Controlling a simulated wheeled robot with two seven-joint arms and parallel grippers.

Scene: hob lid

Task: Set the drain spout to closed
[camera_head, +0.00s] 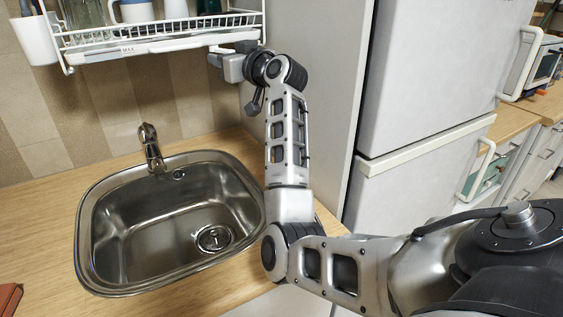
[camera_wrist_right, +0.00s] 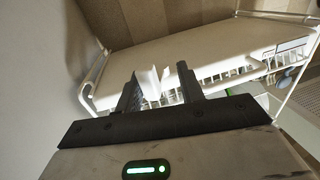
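A white dish rack (camera_head: 160,45) hangs on the wall above the sink, with a drip tray marked MAX along its bottom. A small pale part, which looks like the drain spout (camera_head: 221,49), sticks out under the tray's right end. My right gripper (camera_head: 214,56) is raised to that end, its fingers small and partly unclear. In the right wrist view, the two dark fingers of my right gripper (camera_wrist_right: 160,85) stand apart, with the white spout (camera_wrist_right: 150,84) showing between or just beyond them. I cannot tell whether they touch it. My left gripper is out of view.
A steel sink (camera_head: 105,262) with a tap (camera_head: 151,147) is set in the wooden counter below. A tall fridge (camera_head: 428,80) stands close on the right of my arm. Cups and glasses stand in the rack. The counter left of the sink is mostly clear.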

